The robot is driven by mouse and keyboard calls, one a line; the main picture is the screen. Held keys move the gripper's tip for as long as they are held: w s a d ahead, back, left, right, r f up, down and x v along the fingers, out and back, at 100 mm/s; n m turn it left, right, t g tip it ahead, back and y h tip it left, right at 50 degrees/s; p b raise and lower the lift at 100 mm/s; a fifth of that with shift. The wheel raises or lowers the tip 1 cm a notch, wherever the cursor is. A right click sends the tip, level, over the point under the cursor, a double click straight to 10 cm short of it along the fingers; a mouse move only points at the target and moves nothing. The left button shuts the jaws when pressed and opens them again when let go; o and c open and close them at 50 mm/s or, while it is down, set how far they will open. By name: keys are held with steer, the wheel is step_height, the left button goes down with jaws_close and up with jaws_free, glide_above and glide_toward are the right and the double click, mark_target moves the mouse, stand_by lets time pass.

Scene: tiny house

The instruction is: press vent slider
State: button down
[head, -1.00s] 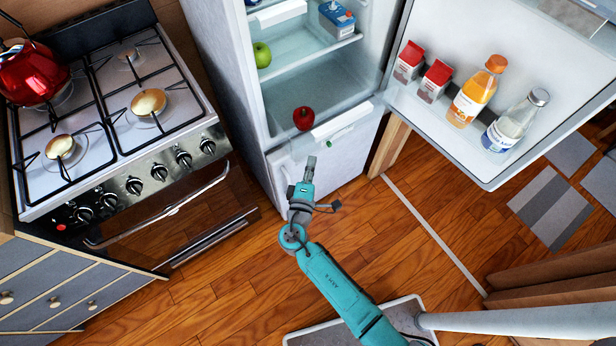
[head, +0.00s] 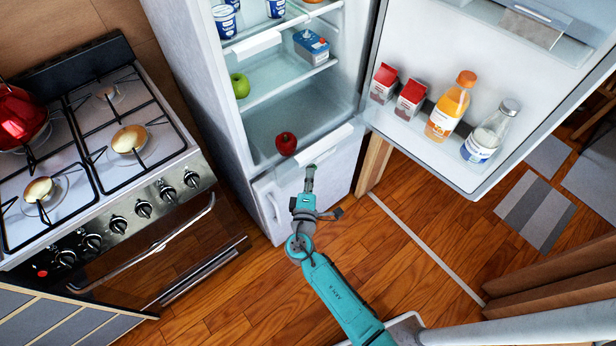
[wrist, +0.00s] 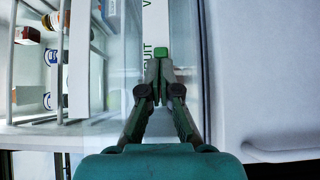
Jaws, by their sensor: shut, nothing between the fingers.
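The vent slider appears as a small green block (wrist: 160,53) on a white strip with green lettering (wrist: 154,22) in the wrist view. The strip also shows in the head view as the white front edge (head: 322,141) of the bottom fridge compartment. My gripper (wrist: 159,72) is shut and empty. Its fingertips lie right at the green block in the wrist view; whether they touch it I cannot tell. In the head view my gripper (head: 310,176) is in front of the strip's lower side, and the slider is mostly hidden by the fingertips.
The fridge door (head: 450,170) stands open on the right, holding cartons and bottles. A red apple (head: 286,143) lies just behind the strip, and a green apple (head: 240,85) sits on the shelf above. A stove (head: 100,150) stands left.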

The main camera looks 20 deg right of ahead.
mark_target(331, 151)
steer(key=d, duration=0.2)
steer(key=w+d, duration=0.1)
steer(key=d, duration=0.2)
steer(key=w+d, duration=0.1)
steer(key=d, duration=0.1)
steer(key=shift+w+d, duration=0.2)
steer(key=shift+d, duration=0.15)
